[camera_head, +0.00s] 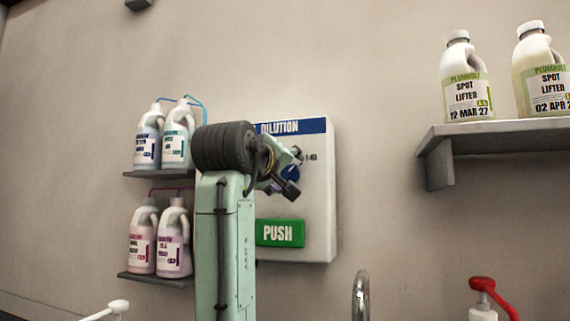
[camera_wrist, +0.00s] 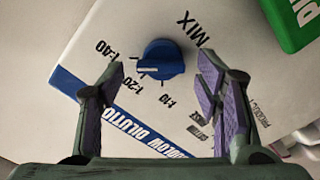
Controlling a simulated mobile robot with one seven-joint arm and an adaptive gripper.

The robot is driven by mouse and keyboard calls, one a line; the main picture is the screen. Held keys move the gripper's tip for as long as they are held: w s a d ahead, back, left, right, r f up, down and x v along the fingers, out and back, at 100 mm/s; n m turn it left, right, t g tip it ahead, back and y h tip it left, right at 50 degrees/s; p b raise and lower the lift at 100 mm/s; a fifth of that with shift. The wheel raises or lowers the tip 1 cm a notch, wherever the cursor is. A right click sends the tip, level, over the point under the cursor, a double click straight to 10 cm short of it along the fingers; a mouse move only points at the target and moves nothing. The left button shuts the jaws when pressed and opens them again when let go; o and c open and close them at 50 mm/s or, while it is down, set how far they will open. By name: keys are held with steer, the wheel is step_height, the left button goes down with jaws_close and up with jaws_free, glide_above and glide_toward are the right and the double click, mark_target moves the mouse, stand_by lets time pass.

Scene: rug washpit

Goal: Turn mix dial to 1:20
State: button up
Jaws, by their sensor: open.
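The blue mix dial (camera_wrist: 162,58) is on the white dilution panel (camera_wrist: 85,50), below the word MIX in the wrist view's tilted picture. Its white pointer line points left, between the 1:40 and 1:20 marks, seemingly nearer 1:20. The 1:10 label lies below the dial. My gripper (camera_wrist: 161,72) is open, with one purple-padded finger on each side of the dial and clear gaps to it. In the head view, my gripper (camera_head: 290,172) is in front of the panel (camera_head: 318,215) and partly hides the blue dial (camera_head: 291,173).
A green PUSH button (camera_head: 280,233) is low on the panel; its corner shows in the wrist view (camera_wrist: 292,20). Bottles (camera_head: 148,143) stand on shelves at left. Spot lifter bottles (camera_head: 467,85) stand on a right shelf (camera_head: 500,128). A tap (camera_head: 361,295) and pump bottles are below.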

steer(key=shift+w, duration=0.35)
steer(key=shift+c, duration=0.5)
steer(key=c, duration=1.1)
